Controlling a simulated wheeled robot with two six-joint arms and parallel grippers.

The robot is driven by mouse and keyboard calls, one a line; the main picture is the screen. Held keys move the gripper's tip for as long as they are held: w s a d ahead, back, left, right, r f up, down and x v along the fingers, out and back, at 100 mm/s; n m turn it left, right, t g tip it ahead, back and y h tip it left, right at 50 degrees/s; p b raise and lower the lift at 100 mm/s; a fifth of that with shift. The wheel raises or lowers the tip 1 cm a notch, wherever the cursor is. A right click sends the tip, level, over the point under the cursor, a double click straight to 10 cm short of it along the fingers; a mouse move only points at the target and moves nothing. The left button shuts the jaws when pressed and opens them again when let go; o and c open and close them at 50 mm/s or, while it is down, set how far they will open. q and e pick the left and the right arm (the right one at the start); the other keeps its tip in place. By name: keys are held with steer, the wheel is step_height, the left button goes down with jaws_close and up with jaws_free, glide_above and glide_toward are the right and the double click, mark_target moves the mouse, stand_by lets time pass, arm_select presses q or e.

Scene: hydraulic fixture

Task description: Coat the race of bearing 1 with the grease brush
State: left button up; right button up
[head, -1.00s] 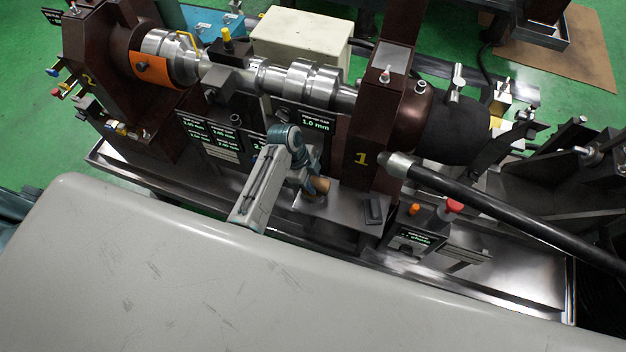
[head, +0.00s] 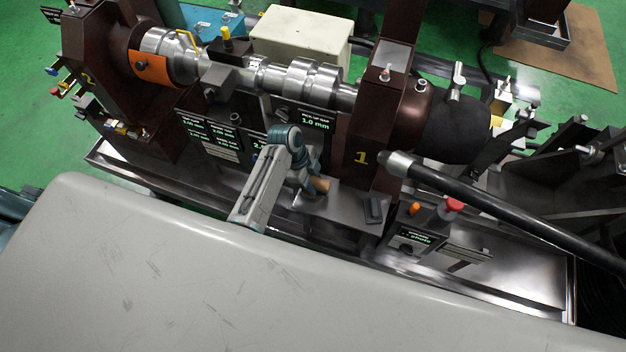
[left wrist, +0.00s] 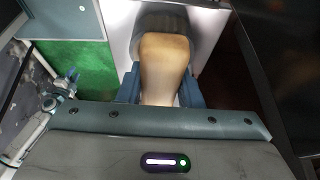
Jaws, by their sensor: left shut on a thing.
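My left gripper (head: 309,182) is beside the pedestal marked 1 (head: 372,125), low at its left, over a metal plate. It is shut on a tan, wood-like handle (head: 321,186), which I take to be the grease brush. The race of bearing 1 cannot be made out from here.
A steel shaft (head: 312,80) runs between pedestal 1 and the pedestal marked 2 (head: 95,80). A black rod (head: 480,204) slants across the right side. A control box with a red button (head: 453,204) and an orange knob (head: 416,208) stands in front. Small display screens (head: 315,121) are behind my arm.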

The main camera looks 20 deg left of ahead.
mark_target(313, 180)
arm_select(q)
steer(key=shift+f, duration=0.1)
stand_by(0.8)
stand_by(0.6)
steer(key=shift+f, duration=0.1)
steer(key=shift+p, duration=0.3)
steer(key=shift+r, duration=0.3)
step_height(313, 180, up, 7)
steer(key=p, duration=0.7)
steer(key=shift+f, duration=0.2)
